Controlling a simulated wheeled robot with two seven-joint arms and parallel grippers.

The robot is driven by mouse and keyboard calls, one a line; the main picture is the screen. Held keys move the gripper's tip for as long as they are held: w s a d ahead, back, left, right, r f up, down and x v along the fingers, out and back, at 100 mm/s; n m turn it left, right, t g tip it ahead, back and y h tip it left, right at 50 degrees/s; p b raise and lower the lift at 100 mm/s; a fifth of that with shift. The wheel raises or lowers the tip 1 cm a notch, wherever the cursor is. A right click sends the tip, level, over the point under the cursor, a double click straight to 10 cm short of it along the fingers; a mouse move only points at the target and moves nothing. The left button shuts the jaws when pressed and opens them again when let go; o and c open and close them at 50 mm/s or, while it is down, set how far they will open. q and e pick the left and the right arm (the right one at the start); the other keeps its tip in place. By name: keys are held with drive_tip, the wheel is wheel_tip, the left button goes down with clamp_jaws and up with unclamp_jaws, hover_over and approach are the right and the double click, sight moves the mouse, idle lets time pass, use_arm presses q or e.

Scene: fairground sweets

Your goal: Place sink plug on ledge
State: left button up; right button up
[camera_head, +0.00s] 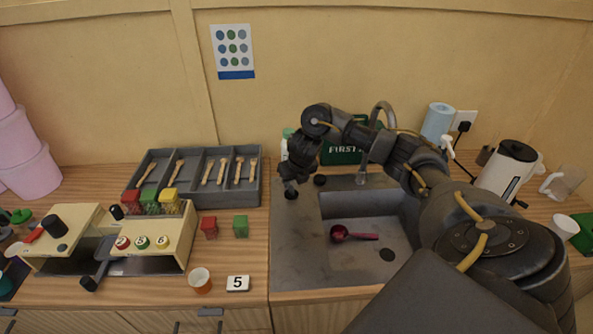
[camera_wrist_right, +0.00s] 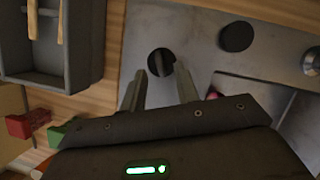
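A dark round sink plug (camera_wrist_right: 162,62) with a thin upright tab lies on the grey ledge (camera_wrist_right: 195,35) at the sink's left back corner. It also shows below my right gripper in the head view (camera_head: 291,194). My right gripper (camera_wrist_right: 163,75) is open, its two fingers pointing down at the plug, one to each side of its tab. I cannot tell whether they touch it. The sink basin (camera_head: 350,210) holds a pink scoop (camera_head: 340,233) and a dark round spot (camera_head: 387,254), seemingly the drain. My left gripper is not in view.
Another dark disc (camera_head: 320,180) lies on the ledge right of the plug. The tap (camera_head: 384,112) and a green first-aid box (camera_head: 343,150) stand behind. A grey compartment tray (camera_head: 262,190) is to the left. The sink's left deck is clear.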

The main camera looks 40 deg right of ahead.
drive_tip(key=p+v, duration=0.2)
drive_tip(key=v, duration=0.5)
drive_tip(key=shift+r, duration=0.25)
drive_tip(key=shift+s, duration=0.2)
